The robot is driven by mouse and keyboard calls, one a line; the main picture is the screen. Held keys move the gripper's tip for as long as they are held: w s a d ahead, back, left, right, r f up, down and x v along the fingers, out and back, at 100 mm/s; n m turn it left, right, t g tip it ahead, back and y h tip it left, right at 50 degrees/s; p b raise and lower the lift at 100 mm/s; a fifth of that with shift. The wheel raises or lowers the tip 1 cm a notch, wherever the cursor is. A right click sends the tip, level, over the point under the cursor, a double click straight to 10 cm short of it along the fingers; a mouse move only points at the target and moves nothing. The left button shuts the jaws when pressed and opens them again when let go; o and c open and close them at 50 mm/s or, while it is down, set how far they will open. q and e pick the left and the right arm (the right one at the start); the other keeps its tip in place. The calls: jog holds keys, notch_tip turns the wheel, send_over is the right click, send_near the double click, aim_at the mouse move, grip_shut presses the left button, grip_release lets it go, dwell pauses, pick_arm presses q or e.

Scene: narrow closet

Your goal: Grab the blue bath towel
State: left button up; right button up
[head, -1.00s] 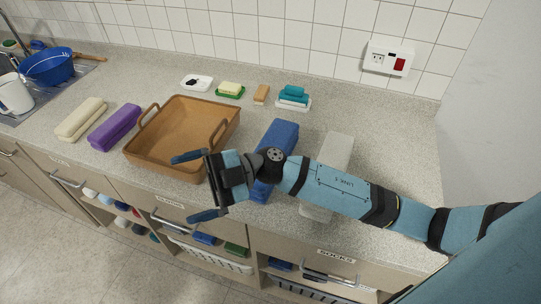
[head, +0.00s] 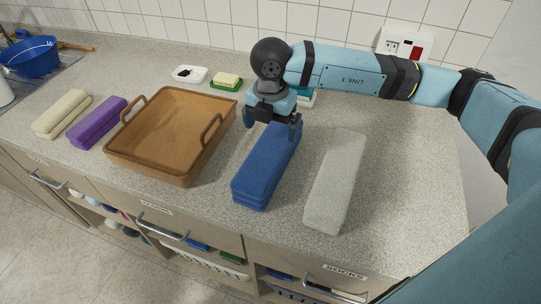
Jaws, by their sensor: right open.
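The blue bath towel (head: 265,175) is a long folded bundle on the counter, between the brown tray and a pale grey towel. My right gripper (head: 273,133) points down at the far end of the blue towel. It is open, with one finger on each side of that end. I cannot tell whether the fingers touch the cloth. The gripper hides part of the towel's far end. My left gripper is not in view.
A brown tray (head: 172,137) with handles stands left of the blue towel. The pale grey towel (head: 336,182) lies to its right. Purple (head: 98,122) and cream (head: 62,114) towels lie farther left. Soap dishes stand behind. A wall outlet (head: 404,45) is at the back right.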

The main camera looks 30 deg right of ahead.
aim_at(271, 147)
jog(key=f, duration=0.5)
jog(key=f+p, duration=0.1)
jog(key=f, duration=0.3)
jog(key=shift+w+f, duration=0.2)
jog(key=shift+f, duration=0.2)
jog(key=c, duration=1)
jog(key=shift+o, duration=0.2)
jog(key=shift+r, duration=0.1)
notch_tip(271, 147, up, 20)
jog(key=b, duration=0.1)
